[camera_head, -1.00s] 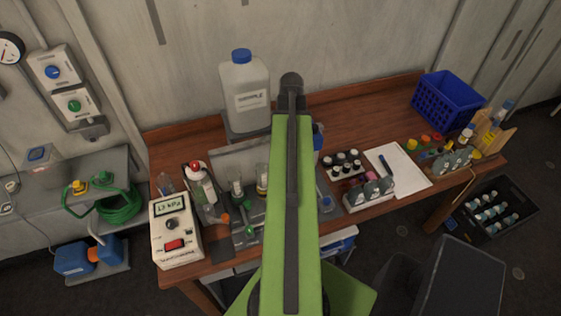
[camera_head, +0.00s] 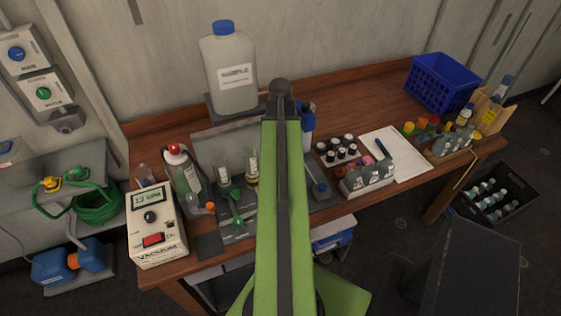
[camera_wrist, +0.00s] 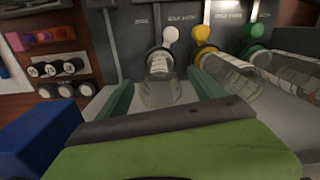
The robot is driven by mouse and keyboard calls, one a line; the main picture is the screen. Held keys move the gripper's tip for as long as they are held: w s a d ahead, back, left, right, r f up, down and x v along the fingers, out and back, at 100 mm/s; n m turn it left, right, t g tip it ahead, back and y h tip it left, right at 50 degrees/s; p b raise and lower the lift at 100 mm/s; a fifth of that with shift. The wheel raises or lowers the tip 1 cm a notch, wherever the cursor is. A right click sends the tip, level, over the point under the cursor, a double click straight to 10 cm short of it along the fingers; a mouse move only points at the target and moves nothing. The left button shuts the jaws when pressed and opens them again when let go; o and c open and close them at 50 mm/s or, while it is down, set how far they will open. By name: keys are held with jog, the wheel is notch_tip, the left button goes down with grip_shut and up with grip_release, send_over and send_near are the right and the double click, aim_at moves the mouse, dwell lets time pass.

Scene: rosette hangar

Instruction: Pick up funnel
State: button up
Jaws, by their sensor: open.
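In the wrist view, a clear glass vessel (camera_wrist: 160,88) with a white knob lies between the fingers of my gripper (camera_wrist: 153,84). It may be the funnel, but I cannot tell for sure. My gripper is open, with a green finger on each side of the vessel; I cannot tell whether they touch it. Similar clear vessels with a yellow knob (camera_wrist: 205,30) and a green knob (camera_wrist: 254,28) are to its right. In the head view, the green-topped vessel (camera_head: 223,177) stands by the grey panel, and my arm hides my gripper and the white-knobbed vessel.
A vacuum unit (camera_head: 157,228) and a red-capped bottle (camera_head: 184,170) are on the left of the wooden bench. A large blue-capped jug (camera_head: 231,85) stands behind. Black-capped vials (camera_head: 340,152), paper (camera_head: 402,160) and a blue basket (camera_head: 442,82) are on the right.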

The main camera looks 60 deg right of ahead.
notch_tip(320, 180, down, 5)
jog(key=b, duration=0.5)
jog(key=shift+w+d+f, duration=0.1)
jog(key=shift+d+f, duration=0.05)
jog(key=shift+f, duration=0.05)
jog(key=shift+r, duration=0.2)
jog(key=shift+c, duration=0.3)
jog(key=c, duration=1.4)
jog(key=shift+r, duration=0.1)
notch_tip(320, 180, up, 5)
jog(key=p, duration=0.5)
jog(key=shift+s+r+p, duration=0.95)
jog(key=shift+s+p, duration=0.05)
jog(key=shift+s, duration=0.95)
jog(key=shift+s+r+p, duration=0.95)
jog(key=shift+s+r, duration=0.05)
jog(key=shift+s, duration=0.95)
jog(key=shift+s+r+p, duration=0.95)
jog(key=shift+s+p, duration=0.05)
jog(key=shift+s, duration=0.95)
